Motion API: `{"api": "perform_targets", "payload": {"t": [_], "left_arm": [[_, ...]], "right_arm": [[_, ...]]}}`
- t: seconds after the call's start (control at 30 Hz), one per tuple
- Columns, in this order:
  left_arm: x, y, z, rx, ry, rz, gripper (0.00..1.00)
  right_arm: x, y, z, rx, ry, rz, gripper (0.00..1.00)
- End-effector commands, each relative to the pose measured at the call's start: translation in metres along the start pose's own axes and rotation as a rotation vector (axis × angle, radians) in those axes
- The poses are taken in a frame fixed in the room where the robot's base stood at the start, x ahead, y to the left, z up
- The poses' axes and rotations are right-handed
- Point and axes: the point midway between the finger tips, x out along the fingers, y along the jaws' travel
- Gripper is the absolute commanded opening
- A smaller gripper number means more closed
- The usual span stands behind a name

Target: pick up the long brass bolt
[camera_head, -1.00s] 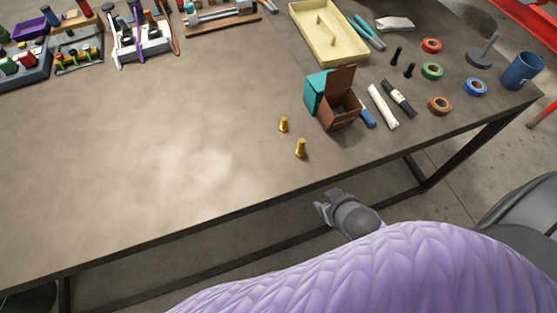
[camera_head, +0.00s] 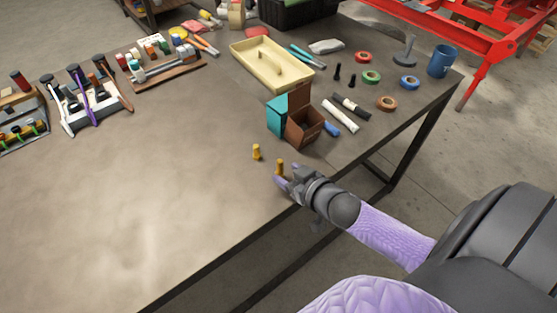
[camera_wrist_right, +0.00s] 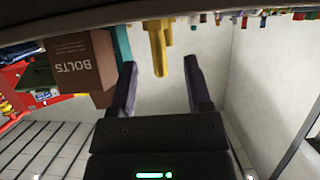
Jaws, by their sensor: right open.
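Two brass bolts stand upright on the table near its front edge, the farther one (camera_head: 256,152) and the nearer one (camera_head: 280,167). I cannot tell for sure which is longer. My right gripper (camera_head: 287,175) is open at the table's edge, close beside the nearer bolt. In the right wrist view, which looks upside down, a brass bolt (camera_wrist_right: 160,62) shows between the two open fingers (camera_wrist_right: 158,85), toward their tips. The second bolt partly overlaps it there. Nothing is held. My left gripper is out of view.
A brown open box (camera_head: 304,127), marked BOLTS in the wrist view (camera_wrist_right: 82,62), stands just behind the bolts beside a teal box (camera_head: 277,118). A yellow tray (camera_head: 243,62), tape rolls and a blue cup (camera_head: 442,61) lie farther back. The table's left front is clear.

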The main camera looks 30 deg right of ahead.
Motion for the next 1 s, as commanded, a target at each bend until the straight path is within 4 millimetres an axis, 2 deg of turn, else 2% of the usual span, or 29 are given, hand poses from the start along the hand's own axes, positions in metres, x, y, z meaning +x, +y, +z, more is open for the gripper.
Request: {"api": "perform_targets", "payload": {"t": [0.2, 0.3, 0.57, 0.87, 1.0], "left_arm": [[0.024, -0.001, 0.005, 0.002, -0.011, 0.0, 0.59], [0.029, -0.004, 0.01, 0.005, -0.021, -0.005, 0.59], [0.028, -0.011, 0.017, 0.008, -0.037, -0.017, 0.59], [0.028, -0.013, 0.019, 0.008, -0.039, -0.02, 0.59], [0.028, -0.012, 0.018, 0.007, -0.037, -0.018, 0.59]], "right_arm": [[0.043, 0.002, 0.004, -0.003, 0.0, 0.002, 0.64], [0.057, 0.002, 0.004, -0.001, -0.003, 0.002, 0.64], [0.061, 0.001, 0.0, 0.0, -0.003, 0.002, 0.64], [0.06, 0.001, 0.0, 0.0, -0.003, 0.002, 0.0], [0.06, 0.001, 0.0, 0.0, -0.003, 0.002, 0.0]]}}
